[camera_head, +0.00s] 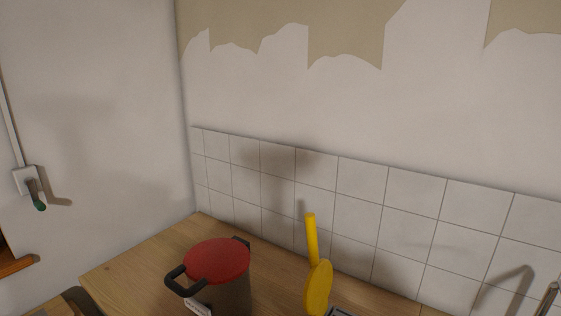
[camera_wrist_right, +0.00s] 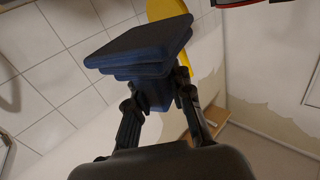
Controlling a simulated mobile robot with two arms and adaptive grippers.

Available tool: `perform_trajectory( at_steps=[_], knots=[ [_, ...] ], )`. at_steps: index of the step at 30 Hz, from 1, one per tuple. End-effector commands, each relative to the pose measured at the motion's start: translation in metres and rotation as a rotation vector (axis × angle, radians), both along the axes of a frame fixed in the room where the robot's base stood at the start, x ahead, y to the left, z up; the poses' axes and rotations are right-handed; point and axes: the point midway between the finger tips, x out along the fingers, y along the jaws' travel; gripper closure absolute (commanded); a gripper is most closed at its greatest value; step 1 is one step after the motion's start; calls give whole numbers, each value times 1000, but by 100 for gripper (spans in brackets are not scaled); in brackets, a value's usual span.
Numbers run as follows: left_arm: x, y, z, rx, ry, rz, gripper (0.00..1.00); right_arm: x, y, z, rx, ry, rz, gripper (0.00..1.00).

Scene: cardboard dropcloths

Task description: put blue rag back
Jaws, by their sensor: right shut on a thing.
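The blue rag (camera_wrist_right: 140,48) is a dark blue folded, layered piece in the right wrist view. My right gripper (camera_wrist_right: 155,90) is shut on it, with a finger on each side of its lower part. The rag stands up beyond the fingertips and hides part of the yellow object behind it. Neither the rag nor my right gripper shows in the head view. My left gripper is in neither view.
A dark pot with a red lid (camera_head: 217,260) stands on the wooden counter (camera_head: 140,260). A yellow utensil (camera_head: 318,285) is right of it, before the white tiled wall (camera_head: 360,185). Counter left of the pot is bare. A metal tap (camera_head: 547,298) shows at lower right.

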Motion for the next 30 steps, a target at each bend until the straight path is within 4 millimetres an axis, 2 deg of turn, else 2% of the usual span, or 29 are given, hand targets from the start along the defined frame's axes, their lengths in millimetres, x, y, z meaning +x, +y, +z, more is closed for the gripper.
perform_trajectory(
  at_steps=[3,9,30],
  knots=[
    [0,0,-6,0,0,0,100,-17,-18,-3,-9,0,-79,100],
    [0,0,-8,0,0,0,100,-29,-33,0,-19,-7,-142,100],
    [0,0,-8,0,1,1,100,-29,-34,0,-19,-7,-147,100]
  ],
)
